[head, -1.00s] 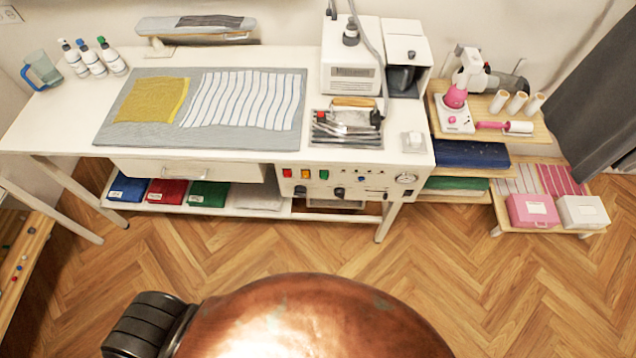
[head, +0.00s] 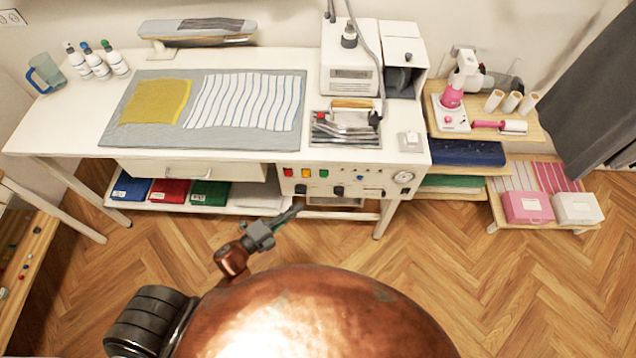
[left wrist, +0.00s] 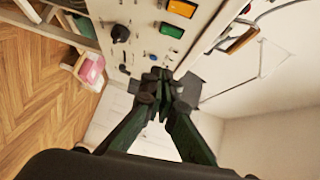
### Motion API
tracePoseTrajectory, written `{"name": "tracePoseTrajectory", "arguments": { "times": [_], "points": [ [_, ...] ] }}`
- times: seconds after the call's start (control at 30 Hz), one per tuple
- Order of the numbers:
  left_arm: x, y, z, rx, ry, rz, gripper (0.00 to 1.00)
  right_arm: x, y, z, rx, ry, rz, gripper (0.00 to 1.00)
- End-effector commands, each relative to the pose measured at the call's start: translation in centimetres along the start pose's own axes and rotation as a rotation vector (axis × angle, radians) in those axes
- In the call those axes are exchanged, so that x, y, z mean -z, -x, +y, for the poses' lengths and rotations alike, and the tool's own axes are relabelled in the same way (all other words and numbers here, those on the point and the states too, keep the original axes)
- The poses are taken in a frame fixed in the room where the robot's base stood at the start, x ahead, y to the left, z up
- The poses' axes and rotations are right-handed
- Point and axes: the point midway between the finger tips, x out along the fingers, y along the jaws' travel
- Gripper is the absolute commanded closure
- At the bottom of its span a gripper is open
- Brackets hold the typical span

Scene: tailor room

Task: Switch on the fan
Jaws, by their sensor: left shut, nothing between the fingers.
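A white control panel (head: 345,181) is set in the front of the white ironing table. It has red (head: 289,173), orange (head: 306,173) and green (head: 323,173) buttons, black knobs, small switches and a round gauge (head: 403,177). I cannot tell which control belongs to the fan; no labels are readable. My left gripper (head: 298,208) is shut and empty, just in front of and below the panel's left part. In the left wrist view its closed fingertips (left wrist: 160,75) are close to the panel (left wrist: 146,42); contact cannot be told. My right gripper is out of view.
An iron (head: 350,121) on its rest and a white steam unit (head: 350,62) stand on the table. Folded cloths (head: 170,192) lie on the shelf below. A side shelf (head: 530,130) stands to the right. The wooden floor in front is clear.

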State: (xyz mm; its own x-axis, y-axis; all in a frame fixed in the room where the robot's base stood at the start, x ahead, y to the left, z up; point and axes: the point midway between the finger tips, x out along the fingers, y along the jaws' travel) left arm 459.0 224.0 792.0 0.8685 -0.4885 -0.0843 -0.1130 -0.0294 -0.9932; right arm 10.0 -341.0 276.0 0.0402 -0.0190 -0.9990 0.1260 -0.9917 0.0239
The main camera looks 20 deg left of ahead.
Motion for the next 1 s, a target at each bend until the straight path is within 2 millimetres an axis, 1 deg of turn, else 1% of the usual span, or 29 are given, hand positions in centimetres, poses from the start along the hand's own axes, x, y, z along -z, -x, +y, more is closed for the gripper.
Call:
{"name": "tracePoseTrajectory", "arguments": {
  "times": [0.23, 0.37, 0.47, 0.57, 0.8, 0.87, 0.9, 1.0],
  "points": [
    [-0.1, 0.0, 0.1, -0.001, 0.003, -0.002, 1.00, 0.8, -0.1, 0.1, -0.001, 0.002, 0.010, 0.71],
    [-0.1, -0.7, 0.1, 0.000, 0.004, -0.002, 1.00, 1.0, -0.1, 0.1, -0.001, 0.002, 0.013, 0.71],
    [-0.1, -1.9, 0.0, 0.002, 0.004, -0.001, 1.00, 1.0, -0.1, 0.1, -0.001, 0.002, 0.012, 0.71],
    [-0.1, -3.8, 0.0, 0.002, 0.004, -0.002, 1.00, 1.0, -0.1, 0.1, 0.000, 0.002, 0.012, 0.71],
    [-0.1, -8.8, 0.1, 0.001, 0.005, -0.002, 1.00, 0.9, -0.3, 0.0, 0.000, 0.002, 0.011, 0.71],
    [-0.1, -9.9, 0.1, 0.001, 0.005, -0.002, 1.00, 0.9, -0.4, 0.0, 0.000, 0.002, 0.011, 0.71],
    [-0.2, -10.6, 0.1, 0.000, 0.005, -0.002, 1.00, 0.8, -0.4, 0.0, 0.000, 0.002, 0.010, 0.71],
    [-1.6, -11.5, 0.2, -0.002, 0.004, -0.003, 1.00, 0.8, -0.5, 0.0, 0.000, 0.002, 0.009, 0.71]
  ]
}}
